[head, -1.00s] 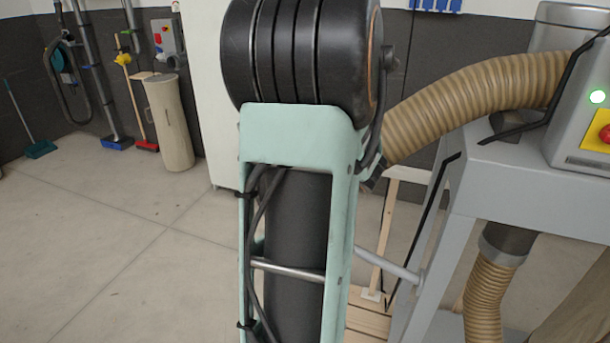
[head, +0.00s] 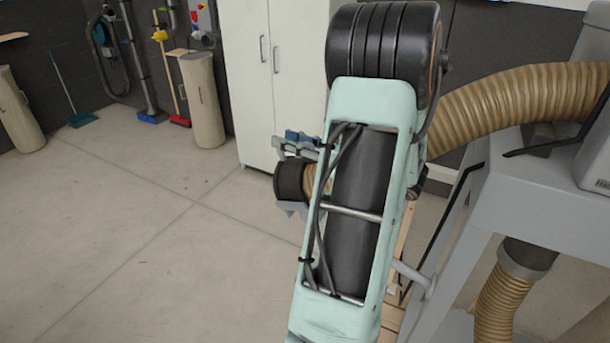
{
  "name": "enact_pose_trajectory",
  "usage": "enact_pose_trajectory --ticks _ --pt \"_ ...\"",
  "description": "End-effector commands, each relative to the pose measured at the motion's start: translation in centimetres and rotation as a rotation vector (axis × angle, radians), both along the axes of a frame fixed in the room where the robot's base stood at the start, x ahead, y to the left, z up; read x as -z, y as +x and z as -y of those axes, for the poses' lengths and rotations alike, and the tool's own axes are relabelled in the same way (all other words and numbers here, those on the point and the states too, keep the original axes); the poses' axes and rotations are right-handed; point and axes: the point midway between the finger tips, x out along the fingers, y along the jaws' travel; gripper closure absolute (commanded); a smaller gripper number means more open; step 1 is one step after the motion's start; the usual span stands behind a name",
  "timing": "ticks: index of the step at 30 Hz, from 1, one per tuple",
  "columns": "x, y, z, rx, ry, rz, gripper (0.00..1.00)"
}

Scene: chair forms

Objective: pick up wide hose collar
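The wide hose collar, a dark, short, broad ring (head: 289,182), shows just left of my arm in the head view. It sits on the end of a ribbed tan hose (head: 480,104) that runs behind my arm from the machine at right. My gripper (head: 287,179) is partly hidden by my arm. Its grey jaw parts show above and below the collar, close against it, and it appears shut on the collar. The exact contact is hidden. The collar looks raised off the floor, with its open end facing left.
The grey machine stand (head: 480,215) is close on the right, with another hose (head: 500,305) below it. A white cabinet (head: 252,80) stands behind the collar. Brooms and a tan cylinder (head: 203,100) line the wall. The floor (head: 130,240) at left is clear.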

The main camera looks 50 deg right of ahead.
Motion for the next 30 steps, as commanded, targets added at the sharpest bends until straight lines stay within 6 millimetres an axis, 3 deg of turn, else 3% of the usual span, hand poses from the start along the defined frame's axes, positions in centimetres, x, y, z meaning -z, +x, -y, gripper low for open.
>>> enact_pose_trajectory --ticks 3,11,20,30 --pt "-0.12 1.21 -0.33 -0.002 -0.001 0.002 0.69" --pt "0.02 1.45 -0.34 0.000 -0.001 0.001 0.69" --pt "-0.01 1.43 -0.34 0.000 -0.001 0.001 1.00" --pt "0.00 1.42 -0.33 0.001 -0.001 0.001 1.00"
